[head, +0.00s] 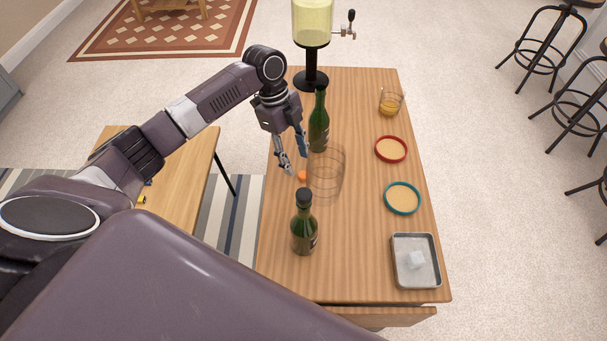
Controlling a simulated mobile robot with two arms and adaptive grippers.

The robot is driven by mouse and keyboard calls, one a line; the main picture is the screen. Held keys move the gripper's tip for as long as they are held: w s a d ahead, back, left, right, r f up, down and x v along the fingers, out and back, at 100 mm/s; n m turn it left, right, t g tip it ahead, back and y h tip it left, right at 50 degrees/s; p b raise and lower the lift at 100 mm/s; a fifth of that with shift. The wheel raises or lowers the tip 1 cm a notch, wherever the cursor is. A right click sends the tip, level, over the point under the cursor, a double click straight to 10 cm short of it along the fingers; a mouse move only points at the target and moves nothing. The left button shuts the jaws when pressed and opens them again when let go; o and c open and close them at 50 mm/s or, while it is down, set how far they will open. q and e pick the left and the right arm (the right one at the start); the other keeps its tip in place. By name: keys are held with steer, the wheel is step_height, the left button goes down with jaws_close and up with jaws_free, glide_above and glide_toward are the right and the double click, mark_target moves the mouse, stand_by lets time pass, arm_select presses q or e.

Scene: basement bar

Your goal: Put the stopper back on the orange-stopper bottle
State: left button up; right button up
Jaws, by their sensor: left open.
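A small orange stopper (302,176) lies on the wooden table, beside a tall clear glass (326,178). My left gripper (295,160) is open and empty, pointing down just behind and above the stopper, with its fingers apart. A green bottle (318,128) stands upright behind the glass, to the right of the gripper; its top looks green, with no orange on it. A second green bottle (304,234) stands upright nearer to me with a dark top. My right gripper is not in view.
A drink dispenser (312,22) stands at the far end. A short glass (390,101), a red-rimmed coaster (391,149), a teal-rimmed coaster (402,198) and a metal tray (416,284) line the table's right side. Bare wood lies between them and the bottles.

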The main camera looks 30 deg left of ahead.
mark_target(303, 174)
arm_select(q)
steer(key=shift+d+f, duration=0.1)
steer(key=shift+f, duration=0.05)
steer(key=p+x, duration=0.1)
steer(key=x, duration=0.1)
steer(key=p+x, duration=0.1)
steer(key=x, duration=0.1)
steer(key=shift+w+d+f, duration=0.2)
steer(key=shift+d+f, duration=0.05)
steer(key=shift+f, duration=0.15)
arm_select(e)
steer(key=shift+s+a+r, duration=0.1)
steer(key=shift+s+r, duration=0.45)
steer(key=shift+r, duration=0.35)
arm_select(q)
steer(key=shift+c, duration=0.3)
steer(key=c, duration=0.8)
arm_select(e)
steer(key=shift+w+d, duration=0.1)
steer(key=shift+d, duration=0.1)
